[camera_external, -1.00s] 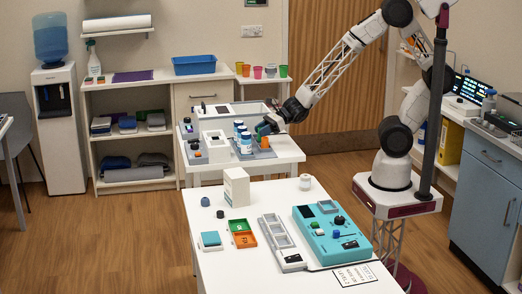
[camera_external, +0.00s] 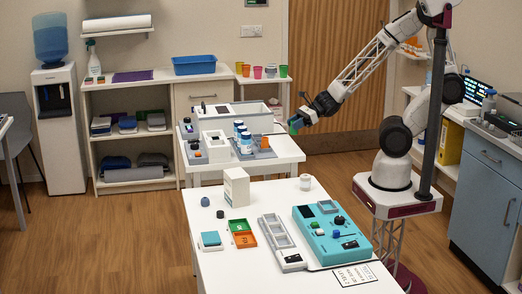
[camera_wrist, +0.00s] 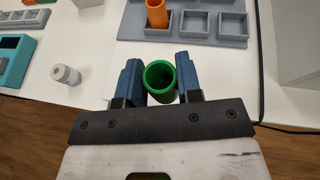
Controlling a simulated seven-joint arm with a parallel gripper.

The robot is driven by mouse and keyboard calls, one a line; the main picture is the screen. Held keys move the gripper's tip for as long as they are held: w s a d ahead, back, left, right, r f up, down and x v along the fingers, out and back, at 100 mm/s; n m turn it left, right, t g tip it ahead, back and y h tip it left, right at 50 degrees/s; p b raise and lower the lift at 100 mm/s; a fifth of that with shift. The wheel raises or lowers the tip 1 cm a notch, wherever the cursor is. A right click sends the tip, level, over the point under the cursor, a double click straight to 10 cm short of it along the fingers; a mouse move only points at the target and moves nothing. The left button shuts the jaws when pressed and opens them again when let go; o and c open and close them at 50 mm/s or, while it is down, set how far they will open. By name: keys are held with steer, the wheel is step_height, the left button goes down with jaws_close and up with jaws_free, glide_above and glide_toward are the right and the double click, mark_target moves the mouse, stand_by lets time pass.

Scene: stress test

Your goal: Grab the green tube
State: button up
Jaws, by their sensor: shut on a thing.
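The green tube (camera_wrist: 160,80) is held between the two blue fingers of my gripper (camera_wrist: 161,82) in the wrist view, with its open round end facing the camera. In the external view my gripper (camera_external: 294,122) is in the air at the right edge of the back table, with a bit of the green tube (camera_external: 293,128) showing below it. Most of the tube's length is hidden.
An orange tube (camera_wrist: 157,14) stands in a grey tray (camera_wrist: 190,41) of square compartments. Blue-and-white bottles (camera_external: 245,143) stand on the back table (camera_external: 287,151). The front table (camera_external: 276,196) carries a teal device (camera_external: 313,228) and a white box (camera_external: 236,187).

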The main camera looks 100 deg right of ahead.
steer(key=shift+s+a+r, duration=0.1)
steer(key=shift+s+a, duration=0.1)
steer(key=shift+s, duration=0.8)
steer(key=shift+w, duration=0.15)
